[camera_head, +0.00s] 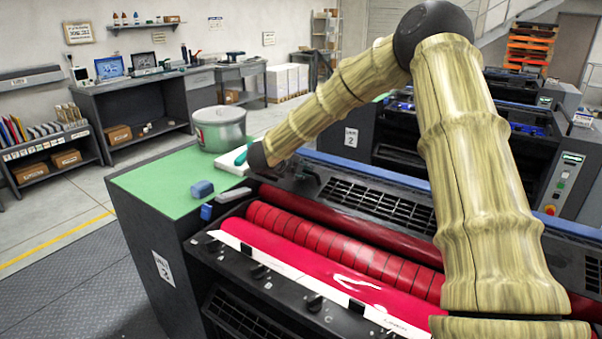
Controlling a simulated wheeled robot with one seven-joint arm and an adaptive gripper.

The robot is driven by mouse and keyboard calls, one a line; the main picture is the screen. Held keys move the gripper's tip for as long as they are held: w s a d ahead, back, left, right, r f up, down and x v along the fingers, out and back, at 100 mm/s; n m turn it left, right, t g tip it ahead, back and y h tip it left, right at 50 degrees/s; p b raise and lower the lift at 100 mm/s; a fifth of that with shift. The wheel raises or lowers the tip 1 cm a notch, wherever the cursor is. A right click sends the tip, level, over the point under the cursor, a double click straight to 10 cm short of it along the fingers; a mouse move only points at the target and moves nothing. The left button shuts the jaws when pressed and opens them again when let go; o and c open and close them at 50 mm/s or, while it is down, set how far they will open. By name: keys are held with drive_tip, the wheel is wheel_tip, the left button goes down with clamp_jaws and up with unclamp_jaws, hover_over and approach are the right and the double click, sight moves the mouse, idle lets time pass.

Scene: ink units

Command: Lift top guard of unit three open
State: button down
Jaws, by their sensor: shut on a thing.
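The near ink unit (163,215) fills the lower middle; the number on its side label is hard to read. Its red rollers (330,240) are exposed. A dark vented panel, seemingly the top guard (320,185), stands along the back of the rollers, tilted up. My arm reaches over from the right. Its dark end, my gripper (259,160), is at the guard's left end and appears shut on the guard's edge. The fingertips and the exact contact are hidden.
A metal tin (219,130), a white block (234,160) with a teal tool, and blue blocks (203,189) are on the green top (155,187). Another unit (385,135), labelled 2, stands behind. The floor at left is clear.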

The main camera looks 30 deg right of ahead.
drive_tip(key=w+d+r+g+y+p, duration=0.1)
drive_tip(key=w+d+r+y+p, duration=0.1)
drive_tip(key=r+p, duration=0.6)
drive_tip(key=shift+d+r+y, duration=0.3)
drive_tip(key=shift+d+y, duration=0.2)
drive_tip(key=shift+d, duration=0.9)
drive_tip(key=c, duration=1.7)
unclamp_jaws()
drive_tip(key=v, duration=1.2)
drive_tip(key=shift+w, duration=0.2)
